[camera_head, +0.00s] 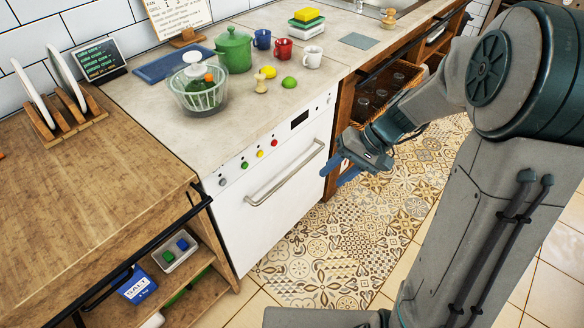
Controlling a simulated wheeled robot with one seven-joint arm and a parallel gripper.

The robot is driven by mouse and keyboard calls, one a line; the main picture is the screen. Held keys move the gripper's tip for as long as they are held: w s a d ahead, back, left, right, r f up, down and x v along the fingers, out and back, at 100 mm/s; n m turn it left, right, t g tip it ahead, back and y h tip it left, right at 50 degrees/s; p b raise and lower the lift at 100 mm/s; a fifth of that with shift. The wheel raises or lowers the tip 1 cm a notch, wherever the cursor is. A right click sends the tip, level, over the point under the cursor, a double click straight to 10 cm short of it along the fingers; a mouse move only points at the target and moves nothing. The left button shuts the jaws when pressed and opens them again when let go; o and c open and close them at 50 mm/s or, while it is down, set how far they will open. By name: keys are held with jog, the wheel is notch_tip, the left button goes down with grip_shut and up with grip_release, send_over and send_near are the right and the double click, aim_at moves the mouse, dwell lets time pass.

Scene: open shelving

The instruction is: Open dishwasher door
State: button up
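The dishwasher (270,205) is built in under the counter, with a white front. Its door is closed, flush with the counter front. A slanted metal bar handle (285,173) runs across the upper part of the door. Above the handle is a panel with coloured buttons (259,154) and a dark display (299,118). My gripper (337,171) is in front of the cabinet to the right of the dishwasher, just right of the handle's right end and apart from it. Its two blue fingers look spread, with nothing visible between them.
On the counter stand a glass bowl (198,91), a green pot (233,50), cups and fruit. A wooden shelf unit (100,190) with a dark rail adjoins on the left. The patterned floor (330,245) before the dishwasher is clear. My arm fills the right side.

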jog(key=w+f+m+t+y+b, duration=0.1)
jog(key=w+f+y+b, duration=0.4)
jog(key=w+f, duration=0.55)
jog(key=m+t+y+b, duration=0.3)
jog(key=t, duration=0.1)
send_near(291, 173)
jog(key=x, duration=0.3)
jog(key=b+x, duration=0.1)
jog(key=x, duration=0.6)
jog(key=shift+f+b, duration=0.35)
jog(key=shift+f, duration=0.05)
grip_shut()
